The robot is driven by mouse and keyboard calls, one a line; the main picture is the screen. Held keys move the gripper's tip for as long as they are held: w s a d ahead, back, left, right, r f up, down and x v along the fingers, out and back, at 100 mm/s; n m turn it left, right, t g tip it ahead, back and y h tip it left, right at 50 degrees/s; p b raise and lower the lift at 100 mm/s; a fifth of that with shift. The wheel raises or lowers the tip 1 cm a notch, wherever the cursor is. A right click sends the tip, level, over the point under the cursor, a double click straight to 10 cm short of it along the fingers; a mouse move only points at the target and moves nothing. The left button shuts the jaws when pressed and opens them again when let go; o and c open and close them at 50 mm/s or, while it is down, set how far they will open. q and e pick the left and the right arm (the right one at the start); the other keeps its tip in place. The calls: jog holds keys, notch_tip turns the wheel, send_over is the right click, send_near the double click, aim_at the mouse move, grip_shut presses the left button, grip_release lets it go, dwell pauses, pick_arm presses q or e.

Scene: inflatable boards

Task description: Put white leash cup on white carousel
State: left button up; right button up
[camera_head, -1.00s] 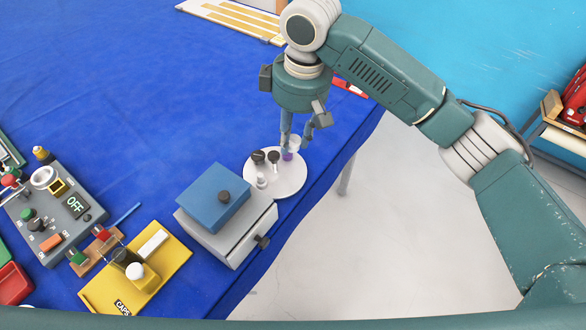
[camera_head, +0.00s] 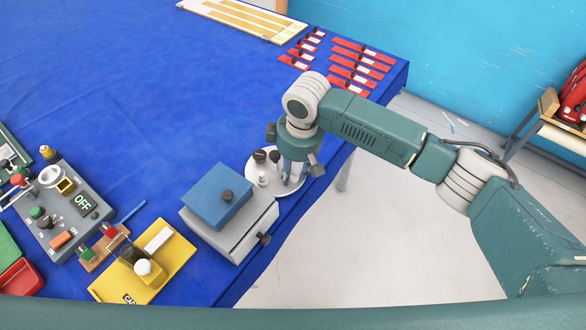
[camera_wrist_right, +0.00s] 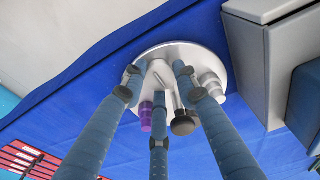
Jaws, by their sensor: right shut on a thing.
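The white carousel (camera_head: 277,191) is a round white plate near the right edge of the blue table; it fills the top middle of the wrist view (camera_wrist_right: 203,58). My right gripper (camera_head: 291,177) is low over its right part, fingers pointing down. In the wrist view its fingers (camera_wrist_right: 158,76) are closed around a pale piece, apparently the white leash cup, mostly hidden by them. I cannot tell whether it touches the plate. Also on the carousel are a purple piece (camera_wrist_right: 146,116), a black-topped piece (camera_wrist_right: 183,122) and a pale stepped piece (camera_wrist_right: 212,84). My left gripper is out of view.
A grey drawer box (camera_head: 232,238) with a blue lid (camera_head: 216,196) stands close beside the carousel. A yellow board (camera_head: 170,267) and a grey control panel (camera_head: 60,215) are at the left. Red strips (camera_head: 352,70) lie at the back right. The table's middle is clear.

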aim_at(297, 176)
jog(key=shift+f, duration=0.1)
jog(key=o, duration=0.8)
jog(key=shift+s+d+r+b, duration=0.2)
jog(key=shift+r+b, duration=0.35)
jog(key=shift+r, duration=1.5)
jog(key=shift+s+d+r+b, duration=0.15)
jog(key=shift+r+b, duration=0.4)
jog(key=shift+r, duration=1.5)
jog(key=shift+s+d+r+b, duration=0.2)
jog(key=shift+r+b, duration=0.35)
jog(key=shift+r, duration=1.5)
